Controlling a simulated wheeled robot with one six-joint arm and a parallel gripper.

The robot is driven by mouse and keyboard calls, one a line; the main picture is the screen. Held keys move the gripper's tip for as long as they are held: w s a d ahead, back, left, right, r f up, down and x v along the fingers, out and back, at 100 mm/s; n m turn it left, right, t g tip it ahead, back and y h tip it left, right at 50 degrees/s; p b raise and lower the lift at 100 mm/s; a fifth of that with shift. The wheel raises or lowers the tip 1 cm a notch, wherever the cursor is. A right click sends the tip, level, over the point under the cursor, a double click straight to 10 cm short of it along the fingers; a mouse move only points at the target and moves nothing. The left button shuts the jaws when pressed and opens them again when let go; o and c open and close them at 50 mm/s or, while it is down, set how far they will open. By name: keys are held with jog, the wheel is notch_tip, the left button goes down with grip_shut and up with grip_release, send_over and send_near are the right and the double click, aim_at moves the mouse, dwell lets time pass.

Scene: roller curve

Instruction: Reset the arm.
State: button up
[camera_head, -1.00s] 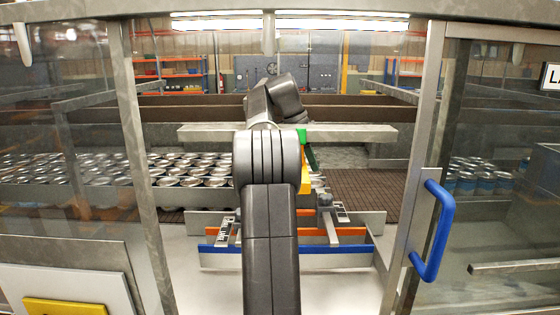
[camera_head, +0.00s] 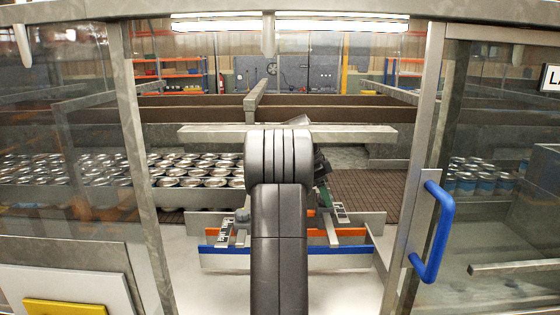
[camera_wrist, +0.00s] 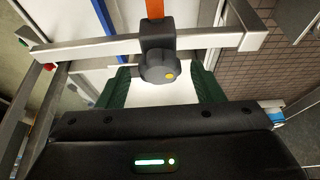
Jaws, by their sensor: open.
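My gripper (camera_wrist: 163,86) is open, with its two green fingers apart at either side in the wrist view. Nothing is held between them. A dark knob (camera_wrist: 158,68) with a yellow dot, on a grey crossbar (camera_wrist: 100,46), shows between and beyond the fingers. I cannot tell how far it is from them. In the head view my arm stands in the middle of the opening and hides most of my gripper. A dark green part of the gripper (camera_head: 325,193) shows just right of the arm, above the guide rails.
An orange rail (camera_head: 350,232) and a blue rail (camera_head: 340,249) lie low around my arm. Many cans (camera_head: 185,172) stand at left. A bare brown conveyor (camera_head: 375,190) lies at right. Frame posts flank the opening, with a blue door handle (camera_head: 435,232) at right.

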jog(key=n+t+b, duration=0.1)
jog(key=n+b, duration=0.1)
jog(key=n+t+b, duration=0.1)
jog(key=n+b, duration=0.1)
jog(key=n, duration=0.1)
jog(key=shift+s+n, duration=0.2)
jog(key=shift+n, duration=0.1)
jog(key=n+b, duration=0.2)
jog(key=n+t+y+b, duration=0.1)
jog(key=n, duration=0.2)
jog(key=shift+s+t+y+b, duration=0.1)
jog(key=shift+t+y+b, duration=0.2)
jog(key=shift+b, duration=0.1)
jog(key=v, duration=0.9)
jog(key=shift+r, duration=0.35)
jog(key=shift+s, duration=0.1)
